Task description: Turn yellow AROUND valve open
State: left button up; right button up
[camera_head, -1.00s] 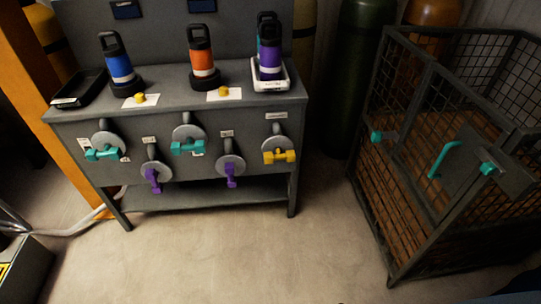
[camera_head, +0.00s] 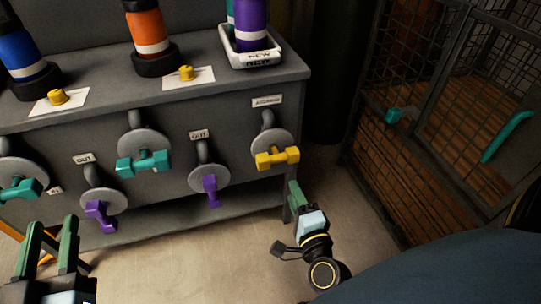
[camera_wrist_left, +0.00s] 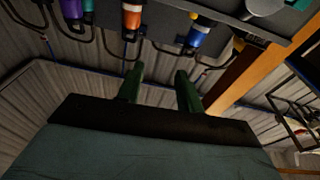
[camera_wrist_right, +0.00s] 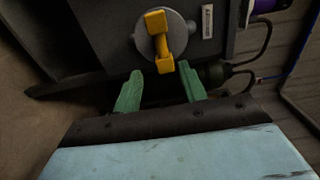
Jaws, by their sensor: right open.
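The yellow valve handle (camera_head: 277,158) sits on a round grey plate at the right end of the bench front, under a small white label (camera_head: 267,101). It also shows in the right wrist view (camera_wrist_right: 158,40), just beyond the fingertips. My right gripper (camera_head: 294,200) is just below and right of the valve in the head view. In the right wrist view its green fingers (camera_wrist_right: 160,88) are apart, with nothing between them, and the handle lies ahead of the gap. My left gripper (camera_head: 52,232) is at the lower left, fingers apart and empty; it also shows in the left wrist view (camera_wrist_left: 160,80).
Teal valves (camera_head: 144,163) and purple valves (camera_head: 209,190) line the bench front to the left. Bottles, yellow knobs (camera_head: 186,73) and a white tray (camera_head: 251,58) stand on the bench top. A mesh cage (camera_head: 400,170) stands at the right, with floor between.

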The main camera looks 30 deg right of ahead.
aim_at(279, 162)
pick_arm(q)
jog(key=r+t, duration=0.1)
jog(key=s+r+t+b, duration=0.1)
jog(key=r+t, duration=0.1)
jog(key=s+r+t+h+b, duration=0.1)
jog(key=r, duration=0.1)
jog(key=shift+s+r, duration=0.1)
jog(key=shift+r, duration=0.1)
pick_arm(e)
jog(key=x, duration=1.3)
jog(key=shift+w+d, duration=0.1)
grip_shut()
